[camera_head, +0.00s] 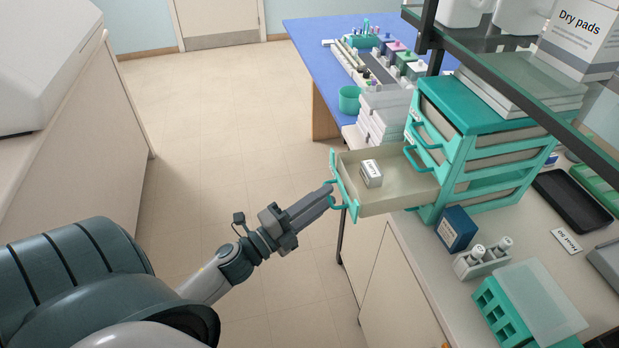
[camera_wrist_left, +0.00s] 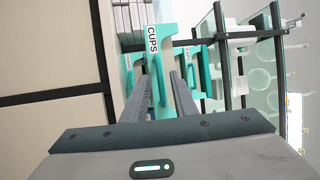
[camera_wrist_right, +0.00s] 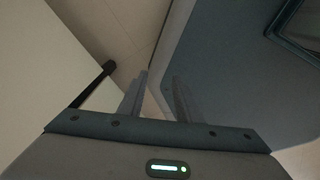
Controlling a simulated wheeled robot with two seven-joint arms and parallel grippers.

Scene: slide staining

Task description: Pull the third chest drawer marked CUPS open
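The teal drawer chest (camera_head: 478,112) stands on the bench at the right. Its drawer marked CUPS (camera_head: 395,204) sticks out well to the left, below two closed drawers. A small white labelled box (camera_head: 371,173) lies inside it. My left gripper (camera_head: 327,193) is at the drawer's teal handle (camera_head: 337,204).
A blue box (camera_head: 457,229), a small rack with white bottles (camera_head: 482,262) and a teal rack (camera_head: 505,315) stand on the bench near the chest. A dark shelf (camera_head: 500,75) overhangs it. The floor (camera_head: 215,130) left of the drawer is clear.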

